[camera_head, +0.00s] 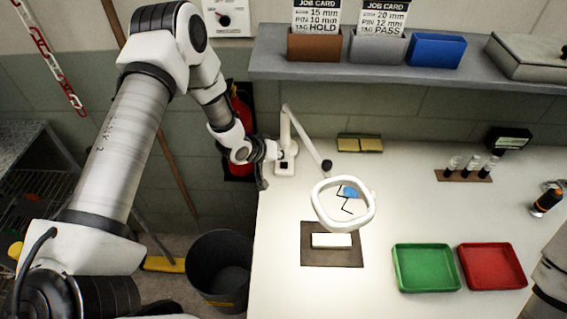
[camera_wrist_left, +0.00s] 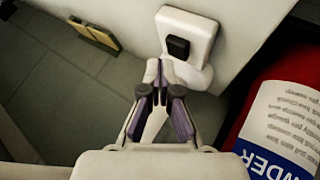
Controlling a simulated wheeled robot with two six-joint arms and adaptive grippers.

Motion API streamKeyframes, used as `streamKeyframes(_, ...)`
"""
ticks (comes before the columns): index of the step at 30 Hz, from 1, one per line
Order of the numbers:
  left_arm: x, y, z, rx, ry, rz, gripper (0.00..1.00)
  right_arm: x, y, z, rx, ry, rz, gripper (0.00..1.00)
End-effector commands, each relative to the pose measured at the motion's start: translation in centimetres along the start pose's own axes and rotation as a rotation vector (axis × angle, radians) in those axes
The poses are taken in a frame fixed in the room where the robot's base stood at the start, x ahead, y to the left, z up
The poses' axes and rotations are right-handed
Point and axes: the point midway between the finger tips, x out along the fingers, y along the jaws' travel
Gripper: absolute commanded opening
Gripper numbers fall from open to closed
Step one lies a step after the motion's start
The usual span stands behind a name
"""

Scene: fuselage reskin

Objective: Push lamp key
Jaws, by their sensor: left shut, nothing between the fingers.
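The desk lamp has a white base (camera_head: 287,150) at the table's left back corner, a jointed arm and a white ring head (camera_head: 318,205). Its black key (camera_wrist_left: 178,47) sits on the white base plate (camera_wrist_left: 203,32) in the left wrist view. My left gripper (camera_head: 273,152) is beside the base in the head view. In the left wrist view the same gripper (camera_wrist_left: 160,75) is shut and empty, with its fingertips just below the key in the picture. I cannot tell whether they touch the base. My right gripper is not in view.
A red extinguisher (camera_head: 240,128) is close beside my left gripper; its label (camera_wrist_left: 285,125) fills the wrist view's right side. A brown mat (camera_head: 311,257) with a white block lies under the lamp head. Green (camera_head: 400,285) and red (camera_head: 471,282) trays are at right. A shelf (camera_head: 270,65) runs above.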

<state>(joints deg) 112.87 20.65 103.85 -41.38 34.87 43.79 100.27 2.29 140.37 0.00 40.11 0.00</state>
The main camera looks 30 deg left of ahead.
Motion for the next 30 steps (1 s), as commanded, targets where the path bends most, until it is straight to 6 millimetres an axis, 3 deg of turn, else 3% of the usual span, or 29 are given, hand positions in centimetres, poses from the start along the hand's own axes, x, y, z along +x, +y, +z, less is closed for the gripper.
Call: streamKeyframes(30, 0.67, -0.47, 0.46, 0.0, 0.0, 0.0, 0.0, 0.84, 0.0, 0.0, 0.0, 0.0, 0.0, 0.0)
